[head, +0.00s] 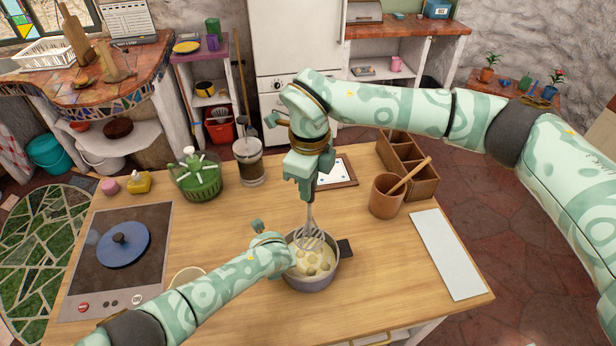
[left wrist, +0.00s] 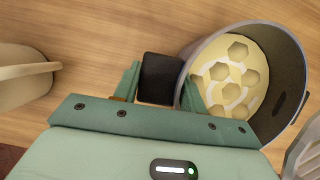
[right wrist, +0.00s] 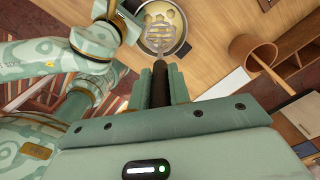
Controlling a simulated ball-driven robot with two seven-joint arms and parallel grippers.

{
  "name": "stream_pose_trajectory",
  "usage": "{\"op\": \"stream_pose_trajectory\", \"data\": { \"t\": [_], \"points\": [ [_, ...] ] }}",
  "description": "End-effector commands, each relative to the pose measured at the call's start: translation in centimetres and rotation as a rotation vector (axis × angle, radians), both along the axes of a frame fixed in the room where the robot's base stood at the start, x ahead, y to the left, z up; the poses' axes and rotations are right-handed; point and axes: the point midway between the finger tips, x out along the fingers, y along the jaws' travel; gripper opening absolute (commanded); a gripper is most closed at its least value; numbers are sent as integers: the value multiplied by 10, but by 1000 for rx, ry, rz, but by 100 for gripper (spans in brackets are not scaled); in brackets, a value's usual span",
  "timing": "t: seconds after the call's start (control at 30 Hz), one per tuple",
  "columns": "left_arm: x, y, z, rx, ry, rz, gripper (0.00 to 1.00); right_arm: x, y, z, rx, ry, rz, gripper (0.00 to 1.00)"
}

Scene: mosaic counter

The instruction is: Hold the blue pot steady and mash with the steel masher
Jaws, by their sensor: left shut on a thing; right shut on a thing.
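The pot (head: 318,284), grey-blue outside, stands on the wooden counter with pale yellow chunks (head: 318,260) inside. It also shows in the left wrist view (left wrist: 289,118). My left gripper (head: 272,240) is shut on the pot's black handle (left wrist: 160,78) on its left side. My right gripper (head: 309,182) is shut on the dark handle (right wrist: 160,82) of the steel masher (head: 310,232), which hangs upright with its head down. The masher head overlaps the pot's opening in the head view. In the left wrist view (left wrist: 305,155) it seems above the rim, apart from the chunks.
A hob (head: 92,275) with a blue lid (head: 123,246) is at left. A cream mug (head: 183,276) stands beside my left forearm. A brown crock (head: 384,200) with a wooden spoon, a wooden box (head: 423,180) and a white board (head: 447,254) are at right.

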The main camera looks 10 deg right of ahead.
Motion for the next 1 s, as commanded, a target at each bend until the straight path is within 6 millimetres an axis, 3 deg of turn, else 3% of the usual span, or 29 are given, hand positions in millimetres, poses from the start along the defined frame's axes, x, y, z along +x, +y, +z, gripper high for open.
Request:
{"op": "stream_pose_trajectory", "data": {
  "t": [0.2, 0.4, 1.0],
  "points": [
    [0, 1, 0, 2, 0, 1, 0, -1, 1, -11, 11, -17, -588, 0],
    [0, 1, 0, 2, 0, 0, 0, -2, 1, -15, 21, -28, -876, 0],
    [0, 1, 0, 2, 0, 0, 0, -1, 1, -46, 24, -31, -935, 0]
  ]
}}
